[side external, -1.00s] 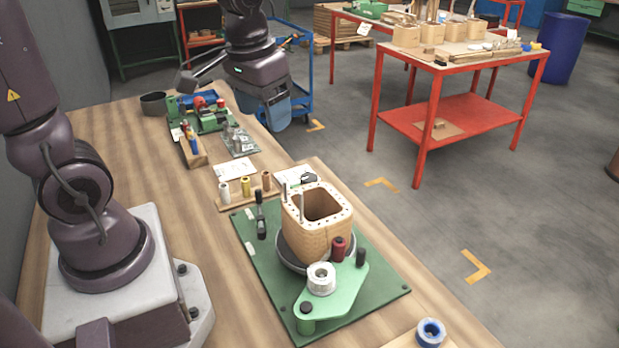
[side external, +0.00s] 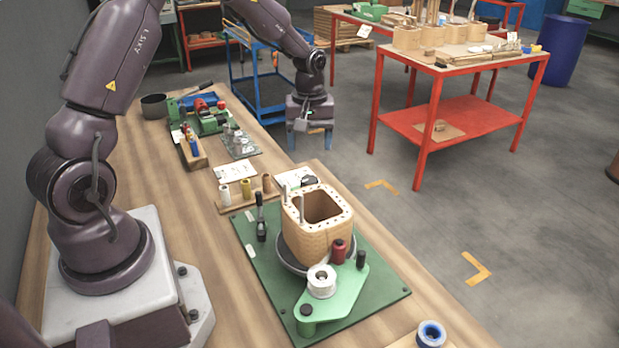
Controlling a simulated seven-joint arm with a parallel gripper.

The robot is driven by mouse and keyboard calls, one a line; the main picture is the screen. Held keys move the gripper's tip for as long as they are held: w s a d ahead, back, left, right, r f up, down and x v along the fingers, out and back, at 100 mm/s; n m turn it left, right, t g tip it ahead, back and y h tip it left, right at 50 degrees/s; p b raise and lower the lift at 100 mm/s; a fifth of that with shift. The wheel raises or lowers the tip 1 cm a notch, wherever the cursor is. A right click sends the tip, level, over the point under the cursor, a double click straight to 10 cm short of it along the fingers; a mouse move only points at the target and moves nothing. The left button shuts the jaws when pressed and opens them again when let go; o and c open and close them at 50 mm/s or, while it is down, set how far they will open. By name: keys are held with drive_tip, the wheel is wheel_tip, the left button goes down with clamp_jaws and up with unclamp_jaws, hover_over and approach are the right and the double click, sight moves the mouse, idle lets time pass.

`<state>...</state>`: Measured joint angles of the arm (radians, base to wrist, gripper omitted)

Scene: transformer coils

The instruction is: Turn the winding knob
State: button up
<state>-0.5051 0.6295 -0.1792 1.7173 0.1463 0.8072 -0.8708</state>
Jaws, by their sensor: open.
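The winding fixture sits on a green baseplate (side external: 275,290). It bears a square tan coil former (side external: 310,238) on a grey round base. In front is a light green bracket (side external: 345,297) with a white spool (side external: 321,281), a dark red knob-like piece (side external: 339,251) and a black knob (side external: 361,259). I cannot tell which piece is the winding knob. My gripper (side external: 310,147) hangs with its blue fingers downward, open and empty. In the picture it is above and behind the former, past the bench's right edge, well apart from the fixture.
A black-handled lever (side external: 261,215) stands on the baseplate's left. A wooden rack (side external: 249,196) holds several small spools behind it. A blue-and-white spool (side external: 431,334) lies at the near edge. A red table (side external: 450,120) stands across open floor.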

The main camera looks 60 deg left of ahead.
sight(310, 179)
wheel_tip(310, 179, down, 10)
idle(0.3)
drive_tip(key=c, duration=0.9)
